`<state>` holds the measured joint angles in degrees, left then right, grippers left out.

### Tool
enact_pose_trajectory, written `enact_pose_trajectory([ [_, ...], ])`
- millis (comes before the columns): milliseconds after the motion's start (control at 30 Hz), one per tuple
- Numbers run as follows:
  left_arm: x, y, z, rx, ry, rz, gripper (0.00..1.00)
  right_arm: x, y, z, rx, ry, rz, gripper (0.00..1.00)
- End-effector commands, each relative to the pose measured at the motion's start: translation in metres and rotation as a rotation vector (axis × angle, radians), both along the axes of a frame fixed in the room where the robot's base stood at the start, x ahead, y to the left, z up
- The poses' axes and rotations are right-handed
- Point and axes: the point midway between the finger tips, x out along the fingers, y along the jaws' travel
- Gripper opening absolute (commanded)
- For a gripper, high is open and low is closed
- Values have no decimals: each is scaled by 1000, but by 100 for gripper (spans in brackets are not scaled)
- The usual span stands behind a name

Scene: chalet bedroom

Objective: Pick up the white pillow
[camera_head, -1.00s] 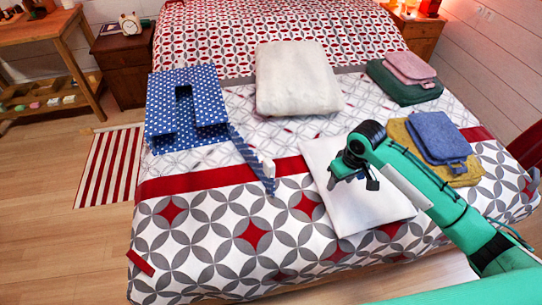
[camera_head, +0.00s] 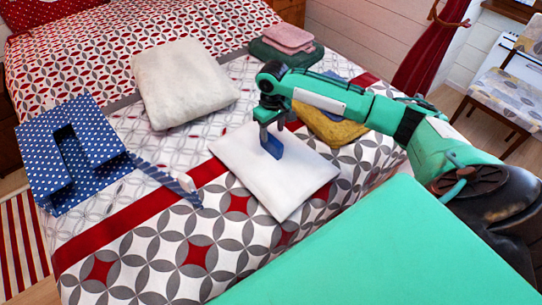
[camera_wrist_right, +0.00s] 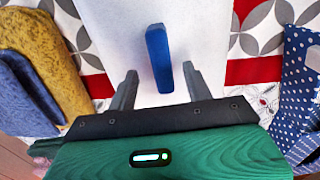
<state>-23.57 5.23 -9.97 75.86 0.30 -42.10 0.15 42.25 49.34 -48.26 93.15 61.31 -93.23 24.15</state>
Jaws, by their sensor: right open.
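The white pillow (camera_head: 265,172) lies flat on the bed, near its front side. A small upright blue piece (camera_head: 271,145) stands at the middle of the pillow; whether it is fixed to it I cannot tell. My right gripper (camera_head: 270,128) is open just above the pillow, pointing down. In the right wrist view, the blue piece (camera_wrist_right: 158,58) is in line with the gap between the open fingers (camera_wrist_right: 160,88), with the pillow (camera_wrist_right: 115,40) behind it. Contact with the fingers is not clear. My left gripper is out of view.
A dotted blue box (camera_head: 80,180) with a striped strip lies left. A yellow folded cloth (camera_head: 320,122) lies close right, partly behind my arm. Pink (camera_head: 287,38) and green cloths lie further back.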

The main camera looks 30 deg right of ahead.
Motion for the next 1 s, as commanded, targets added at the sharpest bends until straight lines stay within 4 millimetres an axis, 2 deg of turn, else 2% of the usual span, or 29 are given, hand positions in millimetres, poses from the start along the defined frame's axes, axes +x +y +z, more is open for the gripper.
enact_pose_trajectory([
  [167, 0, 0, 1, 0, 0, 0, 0, 1, 0, -12, 0, 0, -1, 51],
  [400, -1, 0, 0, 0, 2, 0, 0, 3, 2, -47, 0, 1, 1, 51],
  [500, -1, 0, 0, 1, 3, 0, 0, 3, 2, -56, -1, 0, 1, 51],
  [767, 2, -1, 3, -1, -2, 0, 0, 3, 2, -59, -1, -2, 1, 51],
  [867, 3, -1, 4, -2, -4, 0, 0, 3, 2, -59, -1, -2, 1, 35],
  [1000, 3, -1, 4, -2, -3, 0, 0, 3, 2, -59, -1, -2, 1, 8],
])
